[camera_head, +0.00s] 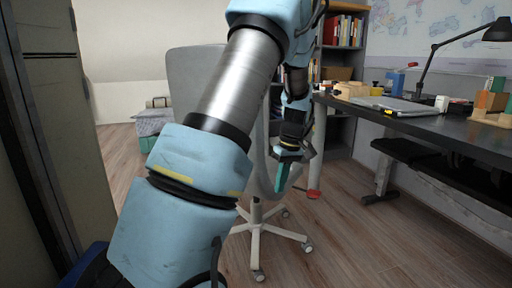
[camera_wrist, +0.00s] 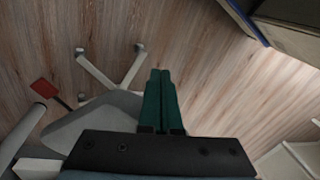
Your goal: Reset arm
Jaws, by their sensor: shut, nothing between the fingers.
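My arm reaches up and across the middle of the head view in light blue and silver. My gripper (camera_head: 279,188) hangs from its far end, with green fingers pointing down in front of the office chair. In the wrist view my gripper (camera_wrist: 160,74) shows two green fingers side by side, closed together with nothing between them. Wooden floor lies beyond the fingertips. Part of the chair is hidden behind my arm in the head view.
The office chair (camera_head: 257,231) stands close behind my gripper; its base (camera_wrist: 108,80) shows in the wrist view. A dark desk (camera_head: 450,128) with a lamp (camera_head: 471,40) and several items is at right. A cabinet (camera_head: 68,120) stands close at left. Floor (camera_head: 360,245) is clear at front right.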

